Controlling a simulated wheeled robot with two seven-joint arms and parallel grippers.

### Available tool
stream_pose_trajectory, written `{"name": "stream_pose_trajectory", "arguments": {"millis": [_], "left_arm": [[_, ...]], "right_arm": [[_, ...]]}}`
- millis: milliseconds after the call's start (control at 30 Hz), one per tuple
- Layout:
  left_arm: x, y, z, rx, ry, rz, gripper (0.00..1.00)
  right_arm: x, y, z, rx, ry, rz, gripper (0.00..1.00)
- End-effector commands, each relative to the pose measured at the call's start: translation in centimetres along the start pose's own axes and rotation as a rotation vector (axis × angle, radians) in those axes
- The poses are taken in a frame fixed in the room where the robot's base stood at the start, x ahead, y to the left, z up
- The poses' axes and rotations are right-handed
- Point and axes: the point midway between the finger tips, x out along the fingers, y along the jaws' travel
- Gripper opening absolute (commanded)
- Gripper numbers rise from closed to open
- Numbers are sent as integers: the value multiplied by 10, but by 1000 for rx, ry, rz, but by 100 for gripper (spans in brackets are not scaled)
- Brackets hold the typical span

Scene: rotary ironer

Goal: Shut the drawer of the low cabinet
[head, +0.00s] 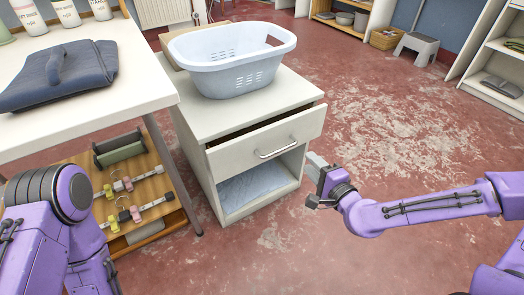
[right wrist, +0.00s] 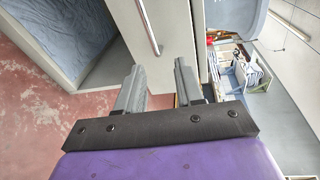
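The low cabinet (head: 205,165) is white, with an open lower shelf holding a folded light-blue cloth (head: 245,185). Its drawer (head: 225,160) is partly pulled out, with a dark gap showing behind the top of its front. A bar handle (head: 276,148) is on the front, and it also shows in the right wrist view (right wrist: 148,25). My right gripper (head: 315,162) is just right of and below the drawer front. In the right wrist view its two fingers (right wrist: 160,82) are apart, with nothing held between them. My left arm shows at lower left, but its gripper is not in view.
A pale laundry basket (head: 232,82) stands on the cabinet top. A white table (head: 100,105) with folded dark cloth (head: 60,75) is at left, with a wooden shelf (head: 155,215) of clip hangers below. The red floor (head: 390,125) at right is clear.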

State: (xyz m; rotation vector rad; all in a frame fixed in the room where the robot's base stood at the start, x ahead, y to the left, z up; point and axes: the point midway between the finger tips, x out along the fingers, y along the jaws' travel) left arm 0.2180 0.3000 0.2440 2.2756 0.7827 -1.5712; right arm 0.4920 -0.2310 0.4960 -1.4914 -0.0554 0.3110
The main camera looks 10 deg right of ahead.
Motion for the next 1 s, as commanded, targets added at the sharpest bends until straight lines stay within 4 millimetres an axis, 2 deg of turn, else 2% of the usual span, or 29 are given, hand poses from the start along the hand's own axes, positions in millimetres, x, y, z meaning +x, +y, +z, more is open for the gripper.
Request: {"name": "stream_pose_trajectory", "arguments": {"millis": [33,67,167,267,500,633,800,1000], "left_arm": [[-3,0,-1,0,0,0,59],[-3,0,-1,0,0,0,59],[0,0,0,0,-1,0,59],[8,1,4,-1,-2,0,59],[26,2,14,-3,-6,0,59],[30,3,17,-3,-8,0,59],[32,3,18,-4,-9,1,59],[31,3,18,-4,-9,1,59]], "right_arm": [[-5,4,14,-33,-46,33,37],[-6,6,19,-53,-66,45,37],[0,12,24,-103,-99,60,37],[17,16,29,-113,-107,59,37],[72,19,36,-109,-109,58,37],[93,19,37,-106,-106,58,37],[103,17,38,-103,-104,58,37],[103,16,37,-102,-102,58,37]]}}
